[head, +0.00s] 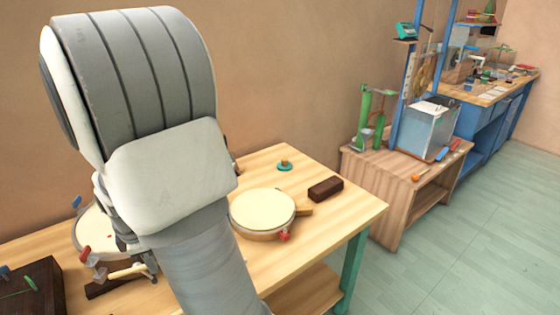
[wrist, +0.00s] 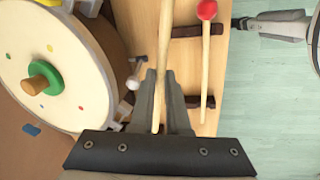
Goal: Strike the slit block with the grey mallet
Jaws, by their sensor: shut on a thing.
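My gripper (wrist: 160,95) is shut on the pale wooden handle (wrist: 163,45) of a mallet. The handle runs off the top of the wrist view, so its head is hidden there. In the head view my gripper (head: 138,262) is low behind my arm, and a grey head (head: 99,278) shows at the left end of a pale handle, apparently the grey mallet. A dark brown block (head: 325,188) lies on the right of the table and looks like the slit block. I cannot make out its slit. My gripper is well left of it.
A red-headed mallet (wrist: 206,60) lies across two dark bars. A cream drum (head: 262,211) stands before the brown block, with a teal-and-wood knob (head: 285,165) behind. A dark box (head: 35,288) is at far left. The table's (head: 350,215) right end has bare room.

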